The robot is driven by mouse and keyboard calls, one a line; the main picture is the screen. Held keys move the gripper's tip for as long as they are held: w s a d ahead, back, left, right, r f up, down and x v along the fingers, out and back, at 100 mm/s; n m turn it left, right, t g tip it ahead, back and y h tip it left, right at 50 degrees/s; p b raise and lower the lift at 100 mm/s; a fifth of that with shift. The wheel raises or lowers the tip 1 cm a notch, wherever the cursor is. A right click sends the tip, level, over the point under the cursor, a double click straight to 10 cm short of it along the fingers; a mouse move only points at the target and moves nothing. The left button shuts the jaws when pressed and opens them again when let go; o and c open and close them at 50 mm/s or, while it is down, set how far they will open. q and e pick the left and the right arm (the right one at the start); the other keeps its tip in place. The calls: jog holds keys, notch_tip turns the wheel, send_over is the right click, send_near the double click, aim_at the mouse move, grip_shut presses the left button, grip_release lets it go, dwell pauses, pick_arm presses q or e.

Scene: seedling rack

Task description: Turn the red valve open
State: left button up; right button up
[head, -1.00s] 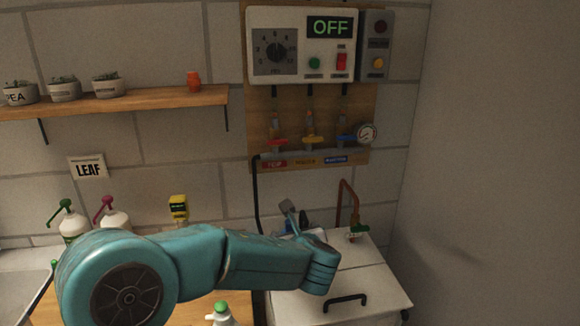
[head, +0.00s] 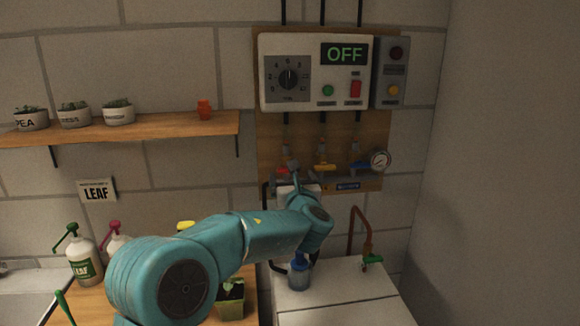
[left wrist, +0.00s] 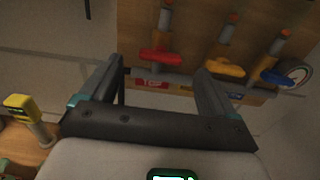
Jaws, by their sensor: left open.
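The red valve (head: 282,169) is the leftmost of three valves on the wooden wall board, partly hidden by my left gripper in the head view. Its handle also shows in the left wrist view (left wrist: 160,57), lying crosswise to its upright pipe, above a red label. My left gripper (head: 295,167) is raised in front of it. In the left wrist view the two fingers of the gripper (left wrist: 161,70) stand wide apart, with the red handle between them in the picture and nothing held. I cannot tell how far the tips are from it. My right gripper is out of view.
The yellow valve (head: 325,167), blue valve (head: 361,167) and round gauge (head: 381,160) are to the right on the same board. Above is the control box (head: 315,72) reading OFF. Below is a white cabinet (head: 350,295) with a blue bottle (head: 299,274) and green-handled tap (head: 373,260).

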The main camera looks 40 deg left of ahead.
pick_arm(q)
jog(key=p+x, duration=0.1)
jog(key=x, duration=0.3)
jog(key=shift+w+a, duration=0.2)
jog(key=shift+w, duration=0.05)
jog(key=c, duration=1.1)
jog(key=shift+o, duration=0.2)
jog(key=n+b, duration=1.7)
jog(key=n, duration=0.1)
jog(key=shift+f, duration=0.2)
